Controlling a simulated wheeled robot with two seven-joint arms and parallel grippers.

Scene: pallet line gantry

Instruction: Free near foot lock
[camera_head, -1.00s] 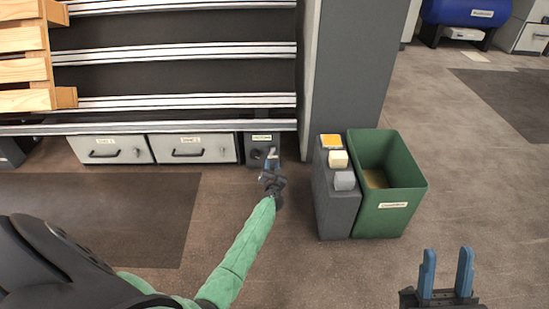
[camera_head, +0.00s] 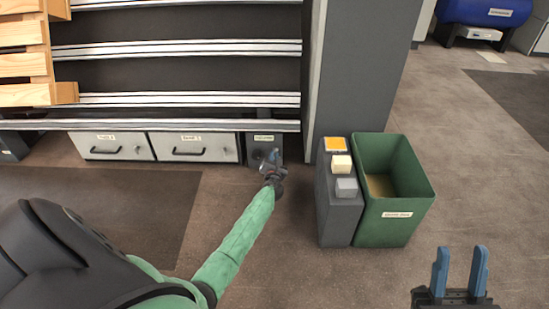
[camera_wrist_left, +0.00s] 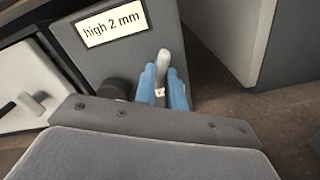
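The near foot lock is a dark grey box (camera_head: 263,143) at the right end of the drawer row, low under the rack. In the left wrist view its label (camera_wrist_left: 112,29) reads "high 2 mm". A pale lever (camera_wrist_left: 163,62) stands out from its face, beside a dark round knob (camera_wrist_left: 117,89). My left gripper (camera_head: 271,160) is at the box, its blue fingers (camera_wrist_left: 163,80) narrowed on both sides of the lever and seemingly closed on it. The lever's lower part is hidden. My right gripper (camera_head: 460,265) is open and empty at the lower right, over bare floor.
A grey pillar (camera_head: 362,70) stands right of the lock. In front of it are a narrow grey stand (camera_head: 338,215) with coloured blocks and a green bin (camera_head: 398,225). Two pale drawers (camera_head: 193,147) are left of the lock. A dark mat (camera_head: 150,205) lies on the floor.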

